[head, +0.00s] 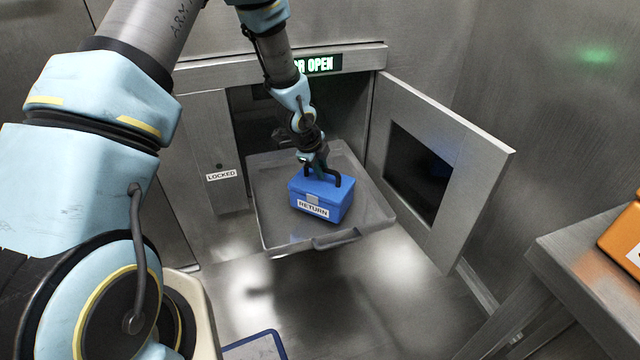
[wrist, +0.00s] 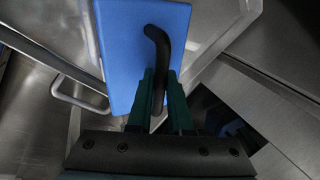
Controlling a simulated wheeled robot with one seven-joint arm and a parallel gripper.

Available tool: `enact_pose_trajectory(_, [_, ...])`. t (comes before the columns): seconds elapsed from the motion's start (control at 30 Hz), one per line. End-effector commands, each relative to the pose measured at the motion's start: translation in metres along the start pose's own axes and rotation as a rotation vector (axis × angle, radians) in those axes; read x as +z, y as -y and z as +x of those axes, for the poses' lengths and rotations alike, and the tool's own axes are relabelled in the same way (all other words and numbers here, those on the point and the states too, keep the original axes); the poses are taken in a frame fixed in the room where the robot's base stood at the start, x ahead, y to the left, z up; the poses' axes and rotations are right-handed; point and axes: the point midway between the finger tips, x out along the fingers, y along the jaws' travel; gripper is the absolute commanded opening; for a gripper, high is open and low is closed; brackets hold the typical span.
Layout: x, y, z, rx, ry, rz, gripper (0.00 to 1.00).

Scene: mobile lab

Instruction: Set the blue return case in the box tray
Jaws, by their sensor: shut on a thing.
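The blue return case (head: 321,198) has a white label reading RETURN and a black handle on top. It shows over the tray in the head view, upright; I cannot tell whether it touches the tray floor. My gripper (head: 318,170) is above the case, shut on its handle. In the wrist view the case's blue lid (wrist: 140,50) and black handle (wrist: 157,60) show, with the gripper fingers (wrist: 160,98) on the handle. The box tray (head: 272,222) is a clear, shallow tray with a front handle, pulled out of the open hatch.
An open hatch door (head: 465,150) with a dark window stands to the right of the tray. A panel marked LOCKED (head: 221,176) is on the left, and a sign reading OPEN (head: 319,65) is above. A metal counter (head: 585,255) with an orange case (head: 625,238) stands at right.

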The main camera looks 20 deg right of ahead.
Motion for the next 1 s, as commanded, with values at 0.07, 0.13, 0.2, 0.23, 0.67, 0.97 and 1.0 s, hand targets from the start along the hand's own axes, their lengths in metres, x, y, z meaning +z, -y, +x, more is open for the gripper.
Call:
enact_pose_trajectory(0.07, [0.000, -0.001, 0.004, -0.002, 0.000, 0.000, 0.00])
enact_pose_trajectory(0.13, [0.001, -0.003, 0.008, -0.001, 0.001, 0.000, 0.00])
enact_pose_trajectory(0.2, [0.001, -0.007, 0.016, 0.000, 0.001, 0.001, 0.00])
enact_pose_trajectory(0.23, [0.001, -0.009, 0.020, 0.000, 0.000, 0.001, 0.00])
enact_pose_trajectory(0.67, [0.003, -0.016, 0.037, -0.003, 0.001, -0.001, 0.00])
enact_pose_trajectory(0.97, [0.003, -0.018, 0.039, 0.000, 0.001, -0.001, 0.42])
enact_pose_trajectory(1.0, [0.003, -0.018, 0.039, 0.000, 0.001, -0.001, 0.46])
